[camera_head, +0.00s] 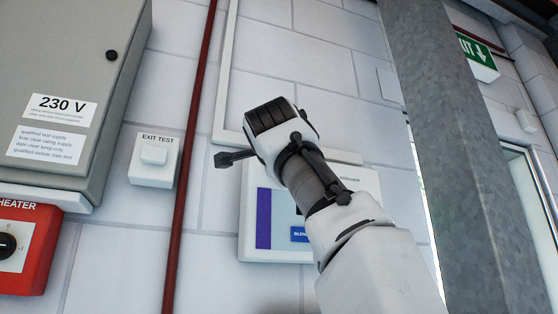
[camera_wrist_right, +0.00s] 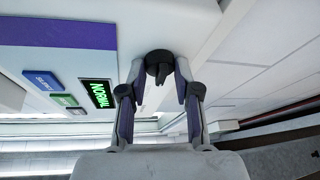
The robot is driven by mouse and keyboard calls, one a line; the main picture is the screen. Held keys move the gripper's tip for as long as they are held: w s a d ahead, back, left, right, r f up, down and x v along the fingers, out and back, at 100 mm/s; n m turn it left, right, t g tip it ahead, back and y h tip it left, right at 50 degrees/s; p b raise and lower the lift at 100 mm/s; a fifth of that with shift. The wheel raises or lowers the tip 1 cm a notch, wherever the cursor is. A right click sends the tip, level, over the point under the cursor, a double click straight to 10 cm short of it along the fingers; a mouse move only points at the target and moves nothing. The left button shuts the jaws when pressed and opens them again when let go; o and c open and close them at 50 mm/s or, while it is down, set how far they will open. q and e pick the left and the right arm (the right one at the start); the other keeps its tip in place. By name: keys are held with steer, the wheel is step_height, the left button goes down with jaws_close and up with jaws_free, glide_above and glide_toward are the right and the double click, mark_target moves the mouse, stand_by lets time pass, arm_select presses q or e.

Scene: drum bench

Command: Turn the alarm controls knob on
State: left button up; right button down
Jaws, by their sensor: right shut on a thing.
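The alarm control panel (camera_head: 263,240) is a white box with a purple strip on the wall, partly hidden behind my right arm in the head view. The wrist view shows it close up (camera_wrist_right: 60,72), with a lit green NORMAL display (camera_wrist_right: 97,94) and a blue button (camera_wrist_right: 41,79). A round black knob (camera_wrist_right: 159,62) sticks out near the panel's edge. My right gripper (camera_wrist_right: 158,84) is shut on this knob, one finger at each side. The head view does not show the knob or the contact. My left gripper is out of view.
A grey 230 V cabinet (camera_head: 60,80), a white EXIT TEST box (camera_head: 153,160) and a red heater box (camera_head: 28,245) are on the wall at left. A dark red pipe (camera_head: 190,140) runs between these and the panel. A grey steel column (camera_head: 450,150) stands at right.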

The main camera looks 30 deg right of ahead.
steer(key=shift+m, duration=0.3)
steer(key=c, duration=0.8)
jaws_free()
steer(key=shift+c, duration=0.2)
